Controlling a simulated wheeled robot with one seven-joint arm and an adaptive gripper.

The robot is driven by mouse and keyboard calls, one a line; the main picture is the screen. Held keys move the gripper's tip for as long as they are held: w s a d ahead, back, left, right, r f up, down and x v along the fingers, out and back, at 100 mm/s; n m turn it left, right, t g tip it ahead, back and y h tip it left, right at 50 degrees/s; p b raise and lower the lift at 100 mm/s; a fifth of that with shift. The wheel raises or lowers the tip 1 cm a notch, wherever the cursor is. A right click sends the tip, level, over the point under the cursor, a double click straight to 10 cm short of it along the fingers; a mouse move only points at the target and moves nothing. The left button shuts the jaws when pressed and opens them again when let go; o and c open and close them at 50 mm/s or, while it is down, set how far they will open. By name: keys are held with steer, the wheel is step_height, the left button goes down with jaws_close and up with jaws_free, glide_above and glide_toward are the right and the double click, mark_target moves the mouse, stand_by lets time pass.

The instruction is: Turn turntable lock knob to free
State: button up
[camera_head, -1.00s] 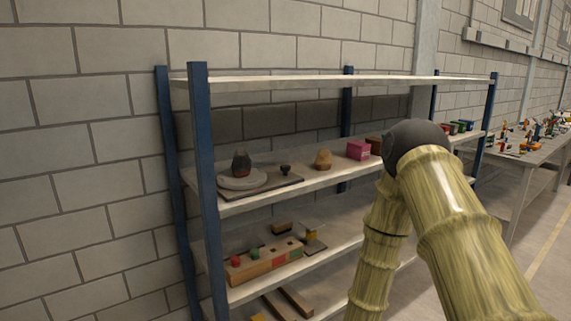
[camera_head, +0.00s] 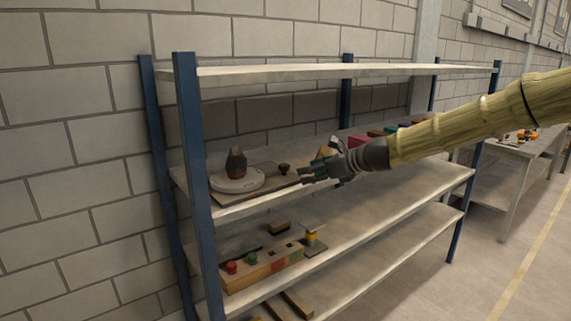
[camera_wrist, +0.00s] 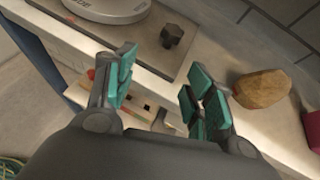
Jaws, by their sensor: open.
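In the wrist view the knob (camera_wrist: 171,36) stands upright beyond my fingertips, with part of the disc (camera_wrist: 108,8) at the top left. My gripper (camera_head: 312,170) is in front of the shelf, just right of the knob and apart from it. Its teal-padded fingers (camera_wrist: 163,84) are spread with nothing between them.
A tan lump (camera_wrist: 262,88) lies right of the board, close to my right finger. A red block (camera_wrist: 313,128) is farther right. The shelf above (camera_head: 330,70) and blue posts (camera_head: 192,180) bound the space. A wooden block with coloured pegs (camera_head: 264,268) sits on the shelf below.

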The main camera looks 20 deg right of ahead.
mark_target(285, 165)
steer(key=shift+m+t, duration=0.3)
steer(key=shift+t, duration=0.1)
steer(key=shift+w+a+f+p, duration=0.2)
steer(key=shift+w+a, duration=0.65)
steer(key=shift+w, duration=0.65)
steer(key=shift+w+a+f+p, duration=0.1)
steer(key=shift+w+a+p, duration=0.25)
steer(key=shift+w+a, duration=0.9)
steer(key=shift+w+a+f+p, duration=0.1)
steer(key=shift+w+a+p, duration=0.3)
steer(key=shift+w, duration=1.4)
steer(key=shift+a, duration=0.1)
steer(key=c, duration=1)
